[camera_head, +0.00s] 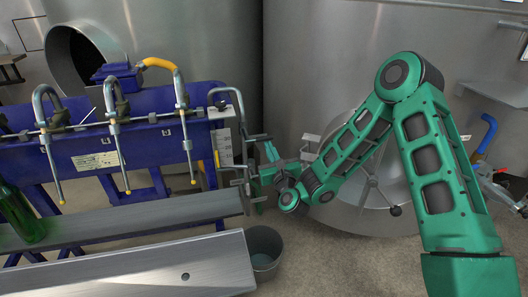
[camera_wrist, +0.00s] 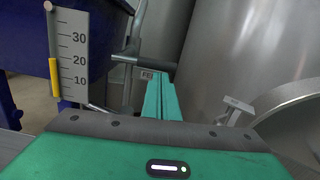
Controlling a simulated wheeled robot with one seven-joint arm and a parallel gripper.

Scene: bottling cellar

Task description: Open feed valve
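My gripper (camera_head: 262,165) is at the right end of the blue bottling rack, beside several short dark bars and the white scale plate. In the wrist view its green fingers (camera_wrist: 160,98) lie side by side with only a thin seam between them, and nothing shows held. Just past the fingertips a dark crossbar on a grey upright pipe, seemingly the feed valve handle (camera_wrist: 130,57), stands out. A small label starting with "FE" (camera_wrist: 148,74) is partly hidden under the bar. I cannot tell whether the fingers touch the bar.
The scale plate (camera_wrist: 73,55) with a yellow strip stands left of the fingers. The blue rack (camera_head: 90,150) carries curved filling spouts (camera_head: 118,140). A green bottle (camera_head: 20,213) is at far left. A grey bucket (camera_head: 264,248) stands on the floor. Large steel tanks (camera_head: 330,60) close off the back.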

